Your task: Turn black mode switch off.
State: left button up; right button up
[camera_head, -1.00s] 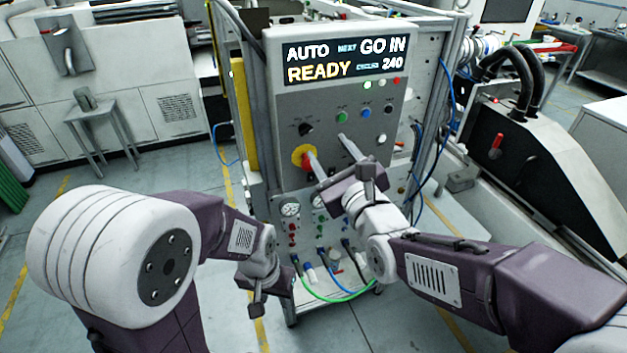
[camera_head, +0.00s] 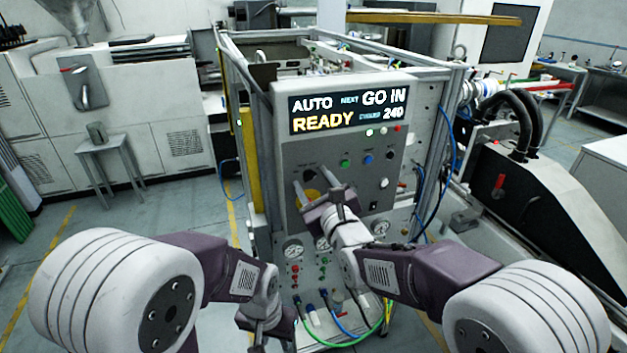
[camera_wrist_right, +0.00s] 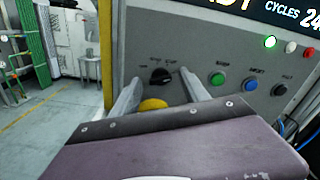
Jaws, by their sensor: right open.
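The black mode switch (camera_head: 310,174) is a small round knob at the upper left of the grey control panel (camera_head: 290,130). It also shows in the right wrist view (camera_wrist_right: 160,76), under two small labels I cannot read. My right gripper (camera_head: 311,178) is open, with one finger on each side of the knob in both views. In the wrist view a gap shows between each finger and the knob; how far the tips are from the panel is unclear. My left gripper (camera_head: 262,325) hangs low in front of the machine, its jaws unclear.
The yellow emergency-stop ring (camera_wrist_right: 152,104) sits just below the switch, partly hidden by my right gripper. Green (camera_wrist_right: 217,79), blue (camera_wrist_right: 250,83) and black (camera_wrist_right: 281,89) buttons lie to the right. The display (camera_head: 350,108) reads AUTO READY. Gauges and hoses are below.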

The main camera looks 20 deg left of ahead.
jog(key=shift+c, duration=0.3)
grip_shut()
jog(key=shift+f, duration=0.1)
